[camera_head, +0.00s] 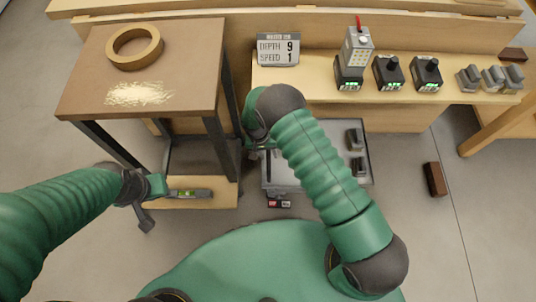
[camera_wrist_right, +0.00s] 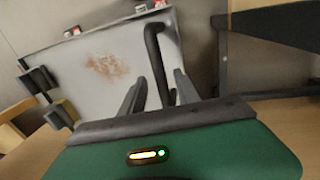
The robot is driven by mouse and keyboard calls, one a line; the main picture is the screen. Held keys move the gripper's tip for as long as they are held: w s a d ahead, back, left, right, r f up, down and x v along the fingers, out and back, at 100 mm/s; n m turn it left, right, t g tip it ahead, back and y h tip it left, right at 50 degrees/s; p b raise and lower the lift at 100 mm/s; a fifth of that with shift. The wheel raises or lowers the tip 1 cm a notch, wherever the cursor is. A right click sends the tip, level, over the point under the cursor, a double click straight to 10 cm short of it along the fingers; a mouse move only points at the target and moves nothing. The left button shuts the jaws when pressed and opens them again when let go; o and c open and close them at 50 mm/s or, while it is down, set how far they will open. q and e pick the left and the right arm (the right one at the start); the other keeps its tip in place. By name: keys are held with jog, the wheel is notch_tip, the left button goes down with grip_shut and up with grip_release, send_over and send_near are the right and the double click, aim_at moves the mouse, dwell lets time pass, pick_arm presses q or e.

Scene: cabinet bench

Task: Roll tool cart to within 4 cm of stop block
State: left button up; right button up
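The tool cart (camera_head: 283,172) is a low grey, flat-topped cart on the floor, partly hidden behind my right arm. In the right wrist view its pale top (camera_wrist_right: 90,48) has a brownish smudge, and a black bar handle (camera_wrist_right: 153,50) rises at its edge. My right gripper (camera_wrist_right: 160,92) is open at that handle, its fingers apart on either side; contact is not clear. A dark brown block (camera_head: 435,179), probably the stop block, lies on the floor right of the cart, apart from it. My left gripper (camera_head: 152,200) is by the low shelf; its opening is unclear.
A brown-topped table (camera_head: 185,88) with a tape ring (camera_head: 134,46) stands left of the cart. A spirit level (camera_head: 189,193) lies on its low shelf. A bench (camera_head: 325,92) with a display sign and chargers runs behind the cart. Floor between cart and block looks clear.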

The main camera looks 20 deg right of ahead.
jog(key=shift+a+r, duration=0.1)
jog(key=shift+a, duration=0.15)
jog(key=shift+c, duration=0.9)
jog(key=shift+d, duration=0.2)
grip_shut()
jog(key=shift+a, duration=0.1)
